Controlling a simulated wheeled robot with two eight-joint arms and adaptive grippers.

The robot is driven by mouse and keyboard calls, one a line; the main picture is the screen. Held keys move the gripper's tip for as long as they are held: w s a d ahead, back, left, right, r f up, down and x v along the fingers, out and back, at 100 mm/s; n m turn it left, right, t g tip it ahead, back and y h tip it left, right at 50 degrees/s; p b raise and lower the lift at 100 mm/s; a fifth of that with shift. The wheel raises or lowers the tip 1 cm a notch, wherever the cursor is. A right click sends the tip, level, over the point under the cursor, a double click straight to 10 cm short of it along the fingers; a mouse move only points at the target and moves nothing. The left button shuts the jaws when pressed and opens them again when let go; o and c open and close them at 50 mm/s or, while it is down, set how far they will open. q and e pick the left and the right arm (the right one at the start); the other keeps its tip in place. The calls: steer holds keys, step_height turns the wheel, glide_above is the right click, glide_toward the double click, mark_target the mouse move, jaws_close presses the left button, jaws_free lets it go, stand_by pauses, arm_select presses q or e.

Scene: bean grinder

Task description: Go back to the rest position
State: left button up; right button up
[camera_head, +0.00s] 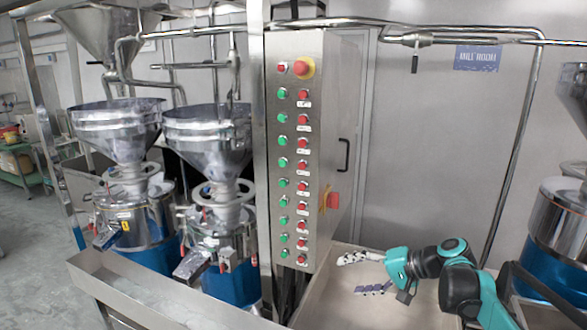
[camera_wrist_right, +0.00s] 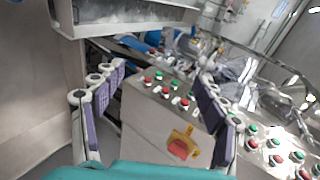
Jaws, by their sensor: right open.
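My right gripper (camera_head: 352,274) is at the lower middle of the head view, with its teal arm coming in from the lower right. Its two fingers are spread apart with nothing between them. It is to the right of the steel control cabinet (camera_head: 287,205), low down, near the red and yellow switch (camera_head: 332,200) on the cabinet's side. In the right wrist view the open fingers (camera_wrist_right: 162,78) frame part of a cabinet with buttons and a red and yellow switch (camera_wrist_right: 181,144). I see no contact. My left gripper is not in view.
The cabinet front has rows of green and red buttons. Two steel grinders with funnel hoppers (camera_head: 205,135) stand to its left. A steel trough (camera_head: 165,305) runs along the front. Another steel and blue machine (camera_head: 562,225) stands at the far right. Pipes cross the back wall.

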steer(key=s+d+f+n+h+b, duration=0.1)
steer(key=s+f+h, duration=0.4)
steer(key=s+f, duration=0.5)
steer(key=s+d+f+n+t+h+b, duration=0.1)
steer(key=s+f+n+h+b, duration=0.2)
steer(key=s+f, duration=0.7)
steer(key=shift+s+n+t+h+b, duration=0.35)
steer(key=shift+s+h+b, duration=0.9)
steer(key=shift+s, duration=1.9)
steer(key=shift+d+f, duration=0.1)
steer(key=shift+f, duration=0.05)
